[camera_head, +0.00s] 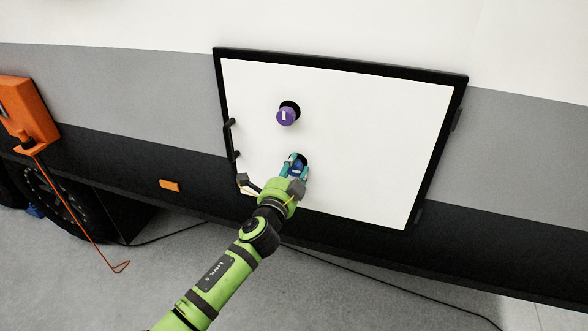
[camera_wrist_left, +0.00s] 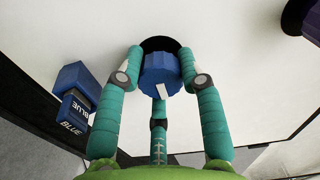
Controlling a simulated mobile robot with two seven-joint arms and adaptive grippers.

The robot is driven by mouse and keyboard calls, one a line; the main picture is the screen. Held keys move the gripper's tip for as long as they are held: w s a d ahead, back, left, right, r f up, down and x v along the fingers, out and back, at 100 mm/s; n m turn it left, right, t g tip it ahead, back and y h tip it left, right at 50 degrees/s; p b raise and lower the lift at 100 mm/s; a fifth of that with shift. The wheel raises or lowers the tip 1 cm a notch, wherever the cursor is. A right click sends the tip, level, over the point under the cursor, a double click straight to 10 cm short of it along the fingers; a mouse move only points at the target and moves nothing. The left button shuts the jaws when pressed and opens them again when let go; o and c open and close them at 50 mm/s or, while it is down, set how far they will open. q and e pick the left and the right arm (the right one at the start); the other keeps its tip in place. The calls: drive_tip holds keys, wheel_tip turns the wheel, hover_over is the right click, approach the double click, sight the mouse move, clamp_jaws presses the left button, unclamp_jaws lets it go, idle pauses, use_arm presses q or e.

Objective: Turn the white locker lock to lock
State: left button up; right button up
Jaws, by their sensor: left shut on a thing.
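The white locker door (camera_head: 370,130) is closed in its black frame (camera_head: 440,150) on the vehicle's side. A purple round lock (camera_head: 287,117) with an upright pale mark sits on its upper part. Below it is a blue lock knob (camera_wrist_left: 160,76) with a short white mark near its lower edge in the left wrist view. My left gripper (camera_head: 296,163) is shut on the blue knob, its teal fingers (camera_wrist_left: 160,78) on either side of it. In the head view the fingers partly hide this knob. My right gripper is not in view.
A black handle (camera_head: 229,135) is on the door's left edge. An orange box (camera_head: 25,108) with an orange cable hangs at far left, above a dark wheel (camera_head: 50,200). In the left wrist view, a block marked BLUE (camera_wrist_left: 76,98) shows left of the fingers.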

use_arm(q)
drive_tip(key=shift+a, duration=0.1)
idle(0.3)
drive_tip(key=o, duration=1.2)
drive_tip(key=shift+w, duration=0.1)
drive_tip(key=shift+c, duration=0.2)
drive_tip(key=shift+s+a+f, duration=0.1)
drive_tip(key=shift+s+a, duration=0.05)
drive_tip(key=shift+s, duration=0.55)
drive_tip(key=v, duration=1)
drive_tip(key=shift+s+a, duration=0.2)
drive_tip(key=shift+s, duration=0.1)
